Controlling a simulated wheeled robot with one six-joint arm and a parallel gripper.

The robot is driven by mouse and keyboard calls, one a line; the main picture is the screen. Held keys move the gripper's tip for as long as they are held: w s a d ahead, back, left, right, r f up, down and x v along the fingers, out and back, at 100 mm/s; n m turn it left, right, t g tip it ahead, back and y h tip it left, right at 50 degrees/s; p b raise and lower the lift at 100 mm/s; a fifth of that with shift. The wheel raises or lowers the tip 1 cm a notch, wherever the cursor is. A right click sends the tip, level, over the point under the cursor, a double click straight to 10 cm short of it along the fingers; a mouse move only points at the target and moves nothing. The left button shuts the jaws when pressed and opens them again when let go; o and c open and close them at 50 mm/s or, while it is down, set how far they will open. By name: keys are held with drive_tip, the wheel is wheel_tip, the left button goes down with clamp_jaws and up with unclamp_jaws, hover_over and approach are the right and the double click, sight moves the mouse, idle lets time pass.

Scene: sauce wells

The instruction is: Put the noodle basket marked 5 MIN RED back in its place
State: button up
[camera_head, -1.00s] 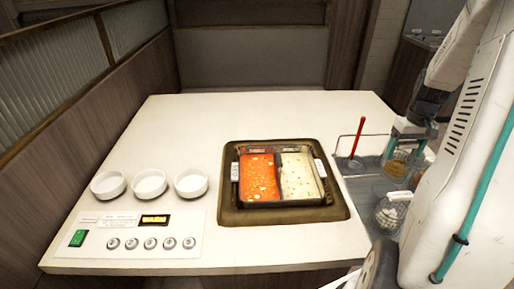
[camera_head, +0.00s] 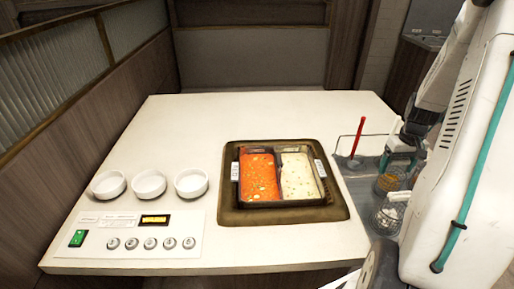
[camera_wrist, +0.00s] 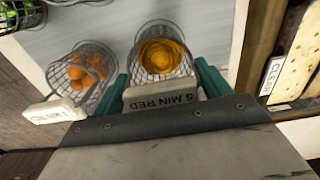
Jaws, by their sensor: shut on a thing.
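My gripper (camera_wrist: 162,88) is shut on the cream tag of the noodle basket (camera_wrist: 160,52), and the tag reads 5 MIN RED. The basket is round wire mesh with orange-yellow noodles inside. In the head view, my gripper (camera_head: 402,150) holds this basket (camera_head: 389,182) low over the grey tray (camera_head: 352,166) at the right of the counter. It looks about upright. I cannot tell whether its bottom touches the tray. My arm partly hides this area.
A mesh basket of orange cubes (camera_wrist: 86,74) stands close beside. A basket with white pieces (camera_head: 389,215) is in front. A red-handled tool (camera_head: 358,137) stands at the tray's left. The two-part pot (camera_head: 236,171) has red and pale broth. Three white bowls (camera_head: 150,184) sit left.

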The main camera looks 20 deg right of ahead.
drive_tip(key=shift+f, duration=0.35)
idle(0.4)
drive_tip(key=o, duration=1.1)
drive_tip(key=shift+r, duration=0.15)
drive_tip(key=shift+r, duration=5.4)
